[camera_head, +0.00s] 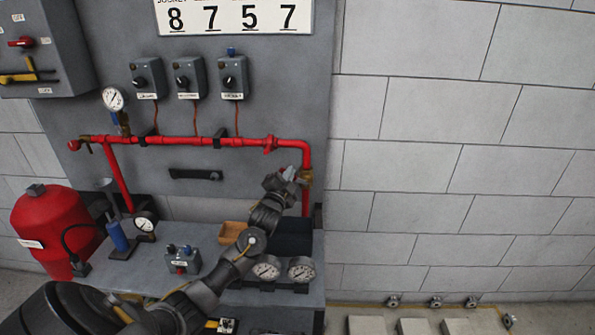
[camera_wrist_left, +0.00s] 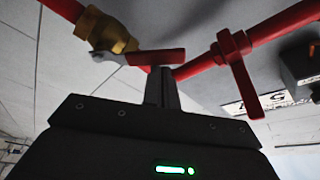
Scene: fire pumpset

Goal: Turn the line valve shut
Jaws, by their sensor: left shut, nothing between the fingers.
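A brass valve (camera_head: 305,178) sits on the vertical red pipe at the right end of the pipe run. In the left wrist view its brass body (camera_wrist_left: 105,32) shows at upper left, with a red lever (camera_wrist_left: 155,57) reaching right from it. My left gripper (camera_head: 290,176) is at this valve and hides part of it in the head view. In the wrist view the left gripper's fingers (camera_wrist_left: 162,78) are together and empty, with their tips at the lever. I cannot tell whether they touch it. My right gripper is out of view.
A red T-shaped handle (camera_wrist_left: 238,65) on the pipe stands right of the fingers. A grey bench (camera_head: 215,250) below holds gauges (camera_head: 267,268), a wooden tray (camera_head: 232,232) and a small switch box (camera_head: 183,260). Right of the panel is bare block wall (camera_head: 450,170).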

